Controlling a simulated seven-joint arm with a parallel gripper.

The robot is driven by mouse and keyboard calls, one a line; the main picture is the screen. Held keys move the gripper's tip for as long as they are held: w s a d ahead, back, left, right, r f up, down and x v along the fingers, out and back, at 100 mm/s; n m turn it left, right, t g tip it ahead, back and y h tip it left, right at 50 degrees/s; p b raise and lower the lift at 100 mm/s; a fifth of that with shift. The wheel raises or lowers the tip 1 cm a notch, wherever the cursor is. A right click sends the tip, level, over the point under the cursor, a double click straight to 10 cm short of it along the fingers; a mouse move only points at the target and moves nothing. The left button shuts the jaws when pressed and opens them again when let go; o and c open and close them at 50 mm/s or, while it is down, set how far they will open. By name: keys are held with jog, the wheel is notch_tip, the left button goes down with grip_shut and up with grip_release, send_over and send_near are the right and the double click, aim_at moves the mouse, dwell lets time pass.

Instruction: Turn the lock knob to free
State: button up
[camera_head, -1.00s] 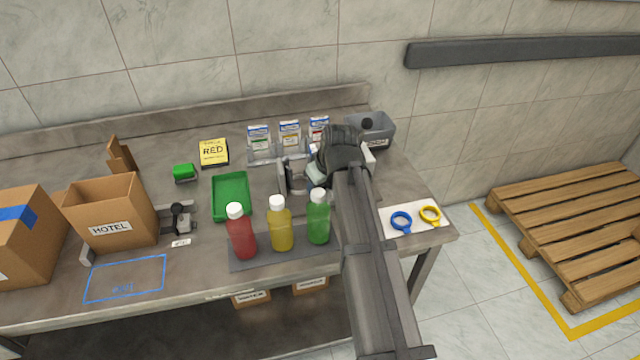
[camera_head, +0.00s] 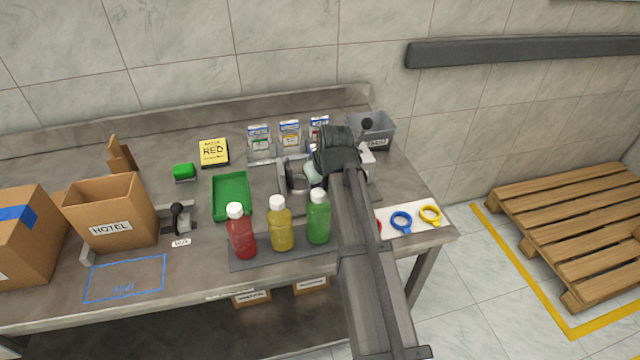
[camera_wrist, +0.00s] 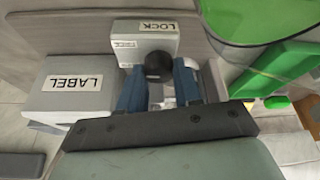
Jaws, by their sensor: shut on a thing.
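In the wrist view a grey lock box (camera_wrist: 145,38) carries a LOCK label, with a smaller label, seemingly FREE, beside it. A round black knob (camera_wrist: 157,66) sits at its edge. The blue fingers of my gripper (camera_wrist: 158,82) are on either side of the knob and shut on it. Their exact contact is partly hidden by the knob. In the head view my gripper (camera_head: 318,172) is over the right part of the table, behind the green bottle.
A grey box marked LABEL (camera_wrist: 88,86) stands left of the lock box in the wrist view. Red, yellow and green bottles (camera_head: 318,218) stand close in front. A grey bin (camera_head: 384,132) is behind. Blue and yellow rings (camera_head: 401,222) lie at right.

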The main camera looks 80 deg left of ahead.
jog(key=o, duration=1)
jog(key=shift+o, duration=0.2)
jog(key=s+v, duration=0.1)
jog(key=v, duration=1.2)
jog(key=shift+w+r, duration=0.4)
jog(key=shift+w, duration=0.1)
jog(key=shift+s, duration=0.1)
